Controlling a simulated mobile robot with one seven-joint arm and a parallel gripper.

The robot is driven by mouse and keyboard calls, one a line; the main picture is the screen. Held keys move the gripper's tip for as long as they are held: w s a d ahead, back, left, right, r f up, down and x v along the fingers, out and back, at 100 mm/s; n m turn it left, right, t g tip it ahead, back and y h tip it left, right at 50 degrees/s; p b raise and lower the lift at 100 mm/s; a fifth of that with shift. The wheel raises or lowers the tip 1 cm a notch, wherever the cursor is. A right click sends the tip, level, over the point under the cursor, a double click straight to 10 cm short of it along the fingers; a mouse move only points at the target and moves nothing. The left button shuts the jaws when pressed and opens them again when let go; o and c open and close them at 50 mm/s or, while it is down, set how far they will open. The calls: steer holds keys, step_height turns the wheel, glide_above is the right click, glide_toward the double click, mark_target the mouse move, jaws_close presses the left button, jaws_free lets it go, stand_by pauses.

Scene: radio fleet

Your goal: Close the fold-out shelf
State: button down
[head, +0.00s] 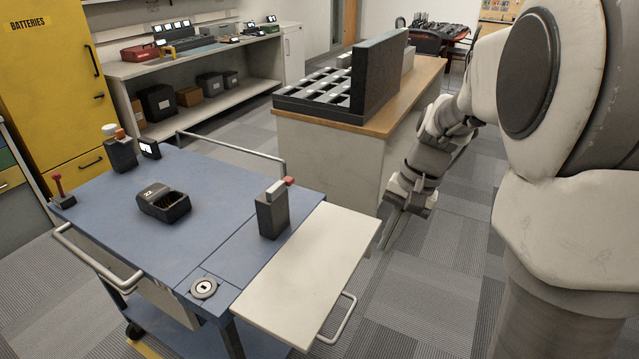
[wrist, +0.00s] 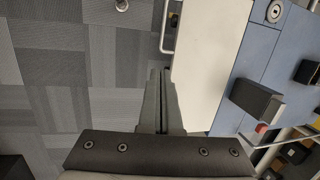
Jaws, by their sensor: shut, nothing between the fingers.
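The fold-out shelf (head: 312,268) is a cream board sticking out from the right side of the blue cart (head: 195,235), about level with its top. A metal bar handle (head: 343,322) is on its outer edge. The shelf (wrist: 208,55) and handle (wrist: 167,28) also show in the wrist view. My gripper (head: 384,235) is shut and empty, pointing down just beyond the shelf's far right corner. In the wrist view, my gripper (wrist: 160,75) is beside the shelf's outer edge; whether it touches is unclear.
On the cart stand a grey box with a red part (head: 272,208), a black radio charger (head: 164,202) and small devices at the back. A wooden-topped counter (head: 345,130) with a black rack stands behind. Carpeted floor (head: 430,290) is clear right of the shelf.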

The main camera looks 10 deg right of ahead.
step_height(320, 180, down, 2)
steer(key=w, duration=0.2)
steer(key=b, duration=0.4)
glide_toward(358, 298)
steer(key=x, duration=0.7)
steer(key=shift+f+m+b, duration=0.1)
steer(key=shift+m+b, duration=0.2)
